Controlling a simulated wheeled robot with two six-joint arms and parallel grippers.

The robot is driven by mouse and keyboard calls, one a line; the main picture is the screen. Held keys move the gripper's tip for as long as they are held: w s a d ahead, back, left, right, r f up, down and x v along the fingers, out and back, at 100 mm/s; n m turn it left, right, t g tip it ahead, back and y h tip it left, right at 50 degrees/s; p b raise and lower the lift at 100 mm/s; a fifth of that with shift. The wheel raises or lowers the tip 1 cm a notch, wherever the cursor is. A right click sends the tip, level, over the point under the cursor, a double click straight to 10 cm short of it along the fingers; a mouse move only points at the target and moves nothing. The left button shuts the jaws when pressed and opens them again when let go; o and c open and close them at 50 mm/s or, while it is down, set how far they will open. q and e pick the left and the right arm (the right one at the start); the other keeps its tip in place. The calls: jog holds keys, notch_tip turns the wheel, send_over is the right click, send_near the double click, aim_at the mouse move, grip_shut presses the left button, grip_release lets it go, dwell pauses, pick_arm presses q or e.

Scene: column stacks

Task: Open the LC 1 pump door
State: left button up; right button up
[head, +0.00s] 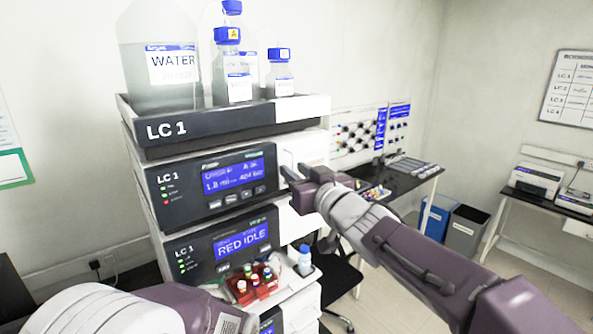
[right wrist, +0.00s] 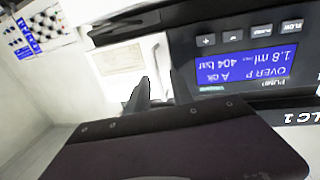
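The LC 1 pump module (head: 165,185) is the upper of the instrument units in the stack. Its dark front has a blue display (head: 233,176) reading about 1.8 ml and 404 bar, and the display is upside down in the right wrist view (right wrist: 240,68). A white front section (head: 310,146), apparently the pump door, lies right of the display; it shows a pale label in the right wrist view (right wrist: 120,60). My right gripper (head: 296,171) is at this white section, its two fingers apart and empty. Contact cannot be told. My left arm enters at bottom left; its gripper is out of view.
A tray (head: 220,122) with a water bottle (head: 165,62) and smaller blue-capped bottles tops the stack. A red vial rack (head: 255,286) and a bottle (head: 305,262) stand low in front. A black bench (head: 415,178) is behind.

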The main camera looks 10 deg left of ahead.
jog(key=shift+d, duration=0.1)
jog(key=shift+w, duration=0.1)
jog(key=c, duration=0.4)
grip_shut()
jog(key=shift+r, duration=0.1)
dwell(0.6)
